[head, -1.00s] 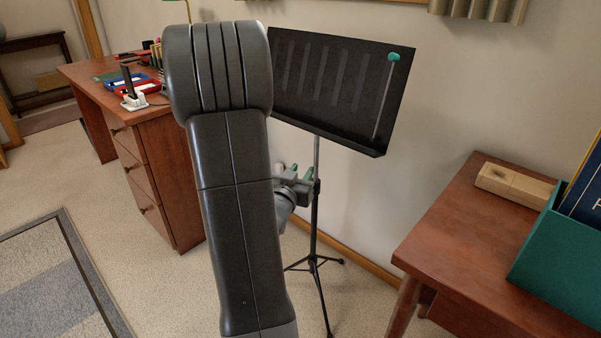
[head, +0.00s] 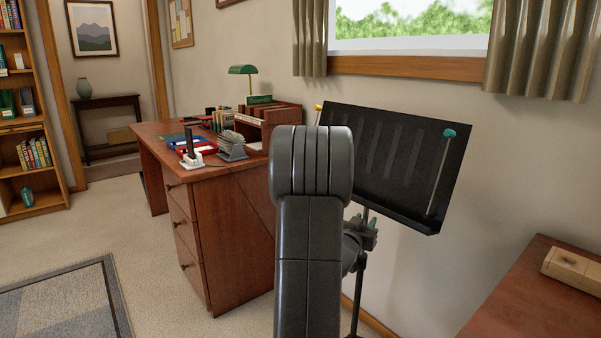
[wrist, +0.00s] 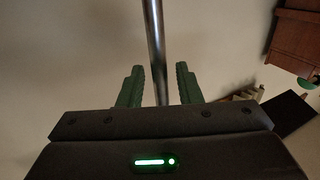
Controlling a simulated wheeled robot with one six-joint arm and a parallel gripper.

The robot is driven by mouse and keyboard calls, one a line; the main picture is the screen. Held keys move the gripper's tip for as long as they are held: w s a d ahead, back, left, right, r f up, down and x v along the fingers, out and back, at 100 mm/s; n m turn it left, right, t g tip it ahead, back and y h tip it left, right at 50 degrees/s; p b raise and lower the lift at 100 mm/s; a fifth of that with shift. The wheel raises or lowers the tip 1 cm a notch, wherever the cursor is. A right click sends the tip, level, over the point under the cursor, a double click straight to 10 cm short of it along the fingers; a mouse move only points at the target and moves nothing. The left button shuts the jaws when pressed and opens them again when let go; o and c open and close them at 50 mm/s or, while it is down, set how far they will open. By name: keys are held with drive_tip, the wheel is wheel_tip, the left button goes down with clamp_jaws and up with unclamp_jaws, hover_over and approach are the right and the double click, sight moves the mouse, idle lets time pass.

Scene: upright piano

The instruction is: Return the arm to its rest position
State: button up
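My arm (head: 310,235) rises in the middle of the head view. My gripper (head: 371,225) is partly hidden behind it, in front of the upright of the black music stand (head: 355,150). In the wrist view my gripper (wrist: 159,75) has its two green fingers apart. A shiny metal pole (wrist: 156,45) shows between the fingers, with a gap on each side. I cannot tell whether it is inside the grasp or beyond it. A thin rod with a teal knob (head: 449,133) leans on the music stand.
A wooden desk (head: 225,225) with a green lamp (head: 242,70) and trays stands left of my arm. A wooden table (head: 535,290) with a light wooden block (head: 572,270) is at the lower right. Carpet is open at left, beside a rug (head: 65,305).

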drive_tip(key=shift+w+d+r, duration=0.25)
drive_tip(key=shift+w, duration=0.2)
